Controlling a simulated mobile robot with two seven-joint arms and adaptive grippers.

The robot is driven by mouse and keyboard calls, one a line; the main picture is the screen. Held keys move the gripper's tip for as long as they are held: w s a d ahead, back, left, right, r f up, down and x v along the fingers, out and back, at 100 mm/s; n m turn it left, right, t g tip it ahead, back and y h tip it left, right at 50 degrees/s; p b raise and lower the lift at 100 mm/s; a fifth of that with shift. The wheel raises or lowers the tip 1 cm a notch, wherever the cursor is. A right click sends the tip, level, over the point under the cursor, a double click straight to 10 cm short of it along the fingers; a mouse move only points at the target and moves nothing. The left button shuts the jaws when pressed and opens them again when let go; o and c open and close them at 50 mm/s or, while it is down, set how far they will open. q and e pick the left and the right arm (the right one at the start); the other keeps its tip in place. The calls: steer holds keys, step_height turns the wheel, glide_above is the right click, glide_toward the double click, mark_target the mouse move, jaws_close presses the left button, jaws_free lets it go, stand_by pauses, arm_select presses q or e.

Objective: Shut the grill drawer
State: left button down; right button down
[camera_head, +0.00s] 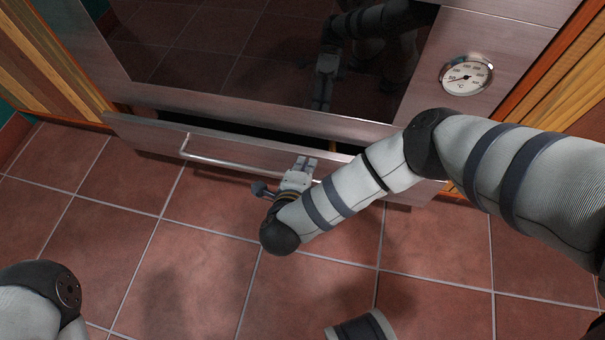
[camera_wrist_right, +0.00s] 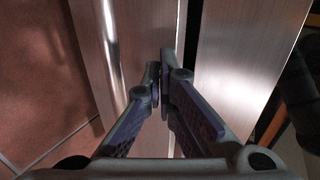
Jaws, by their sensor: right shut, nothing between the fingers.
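The grill drawer (camera_head: 150,135) is a long brushed-metal front low on the grill. It stands partly open, with a dark gap between its top edge and the grill body. My left gripper is out of view.
The grill body (camera_head: 445,40) has a dark glass door (camera_head: 220,45) and a round temperature gauge (camera_head: 466,76). Wooden slats flank it on both sides. The red tiled floor (camera_head: 180,270) in front of the drawer is clear apart from my arms.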

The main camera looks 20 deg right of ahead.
steer(key=shift+w+d, duration=0.85)
steer(key=shift+w, duration=0.3)
steer(key=shift+w+d, duration=0.8)
steer(key=shift+w, duration=0.3)
